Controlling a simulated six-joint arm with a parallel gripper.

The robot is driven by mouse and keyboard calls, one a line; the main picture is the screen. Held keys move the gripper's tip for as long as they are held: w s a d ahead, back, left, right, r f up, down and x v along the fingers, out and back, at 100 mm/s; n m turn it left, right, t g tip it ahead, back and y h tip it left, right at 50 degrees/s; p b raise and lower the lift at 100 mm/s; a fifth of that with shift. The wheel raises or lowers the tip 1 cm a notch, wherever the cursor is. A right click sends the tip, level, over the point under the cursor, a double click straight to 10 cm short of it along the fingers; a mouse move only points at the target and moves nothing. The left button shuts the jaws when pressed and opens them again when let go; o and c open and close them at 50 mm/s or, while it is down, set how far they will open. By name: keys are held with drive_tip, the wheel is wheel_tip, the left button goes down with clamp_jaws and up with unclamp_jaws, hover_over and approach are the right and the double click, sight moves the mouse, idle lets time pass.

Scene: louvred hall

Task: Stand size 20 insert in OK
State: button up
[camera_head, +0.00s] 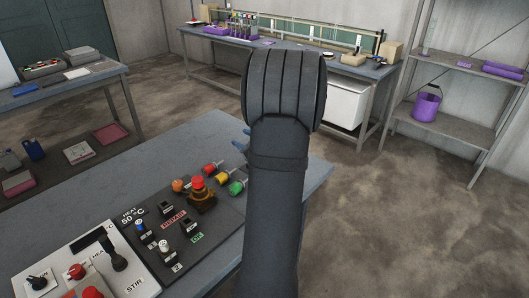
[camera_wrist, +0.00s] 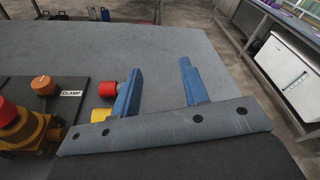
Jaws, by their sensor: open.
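My gripper (camera_wrist: 160,80) is open and empty in the wrist view, its two blue fingers wide apart over bare grey tabletop. In the head view my arm hides most of it; a bit of blue finger shows left of the arm. A green OK label (camera_head: 197,238) lies on the dark control panel (camera_head: 150,215), beside a small black switch. I cannot make out a size 20 insert in either view. Small items stand on the far bench (camera_head: 290,52), too small to identify.
Red (camera_wrist: 107,88) and yellow (camera_wrist: 101,116) knobs sit close to my left finger. An orange CLAMP knob (camera_wrist: 43,85) and a red mushroom button (camera_head: 198,182) are nearby. A side table (camera_head: 80,85) stands left, a shelf with a purple bucket (camera_head: 427,105) right.

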drive_tip(key=d+f+m+t+h, duration=0.1)
drive_tip(key=d+f+m+h, duration=0.1)
drive_tip(key=d+f+m, duration=0.1)
drive_tip(key=s+d+f+m+t+h, duration=0.1)
drive_tip(key=d+f+m+h, duration=0.1)
drive_tip(key=f+m+h, duration=0.1)
drive_tip(key=s+d+f+m+t+h, duration=0.1)
drive_tip(key=d+f+m+h, duration=0.1)
drive_tip(key=d+f+m, duration=0.1)
drive_tip(key=shift+s+d+m+h, duration=0.25)
drive_tip(key=shift+d+m+h, duration=0.15)
drive_tip(key=shift+m, duration=0.4)
drive_tip(key=shift+x, duration=4.95)
drive_tip(key=shift+r, duration=0.1)
clamp_jaws()
